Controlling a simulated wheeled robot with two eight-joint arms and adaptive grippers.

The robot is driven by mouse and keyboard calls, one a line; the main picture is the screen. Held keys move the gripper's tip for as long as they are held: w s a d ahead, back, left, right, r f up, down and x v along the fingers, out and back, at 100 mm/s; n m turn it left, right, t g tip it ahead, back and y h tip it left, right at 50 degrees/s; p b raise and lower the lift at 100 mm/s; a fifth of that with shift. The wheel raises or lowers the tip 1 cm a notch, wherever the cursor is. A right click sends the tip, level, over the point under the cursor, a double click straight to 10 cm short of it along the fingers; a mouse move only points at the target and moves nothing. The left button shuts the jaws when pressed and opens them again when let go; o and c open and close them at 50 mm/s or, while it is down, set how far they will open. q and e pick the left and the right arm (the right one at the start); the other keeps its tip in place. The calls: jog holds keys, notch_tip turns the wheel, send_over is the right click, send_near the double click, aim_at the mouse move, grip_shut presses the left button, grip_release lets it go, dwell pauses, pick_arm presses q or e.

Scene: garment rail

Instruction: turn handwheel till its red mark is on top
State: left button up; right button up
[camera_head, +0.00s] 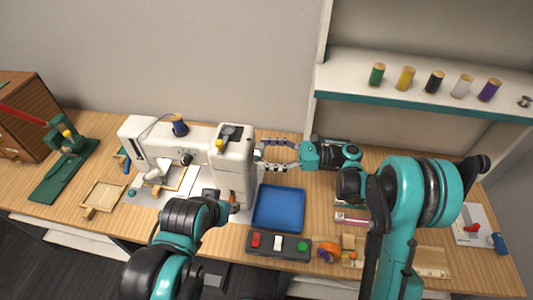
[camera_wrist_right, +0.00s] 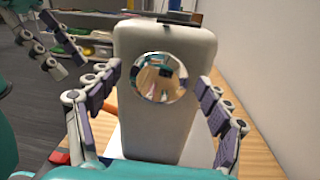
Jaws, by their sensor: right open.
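The handwheel (camera_wrist_right: 159,77) is a shiny round disc on the end face of the white sewing machine (camera_wrist_right: 130,130), facing my right wrist camera. It mirrors the room, and I cannot make out a red mark on it. The sewing machine (camera_head: 205,147) stands on the table in the head view. My right gripper (camera_head: 262,153) is open at its right end, with its fingers on either side of the wheel in the wrist view, apart from it. My left gripper (camera_head: 227,199) is in front of the machine; its fingers (camera_wrist_right: 62,57) look spread and empty in the wrist view.
A blue tray (camera_head: 278,208) lies below my right gripper. A button box (camera_head: 278,246) is in front of it. A green press (camera_head: 62,165) stands at left, and a shelf (camera_head: 430,105) with several spools is at back right.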

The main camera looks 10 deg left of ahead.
jog(key=c, duration=1.2)
jog(key=shift+o, duration=0.2)
jog(key=n+t, duration=0.1)
jog(key=n, duration=0.6)
jog(key=n+b, duration=0.1)
jog(key=n, duration=0.7)
jog(key=n+t+h+b, duration=0.1)
jog(key=n, duration=0.6)
jog(key=shift+s+f+n+t, duration=0.1)
jog(key=shift+s+n+t, duration=0.2)
jog(key=shift+s+n, duration=0.1)
jog(key=shift+n+b, duration=0.5)
jog(key=shift+n, duration=1)
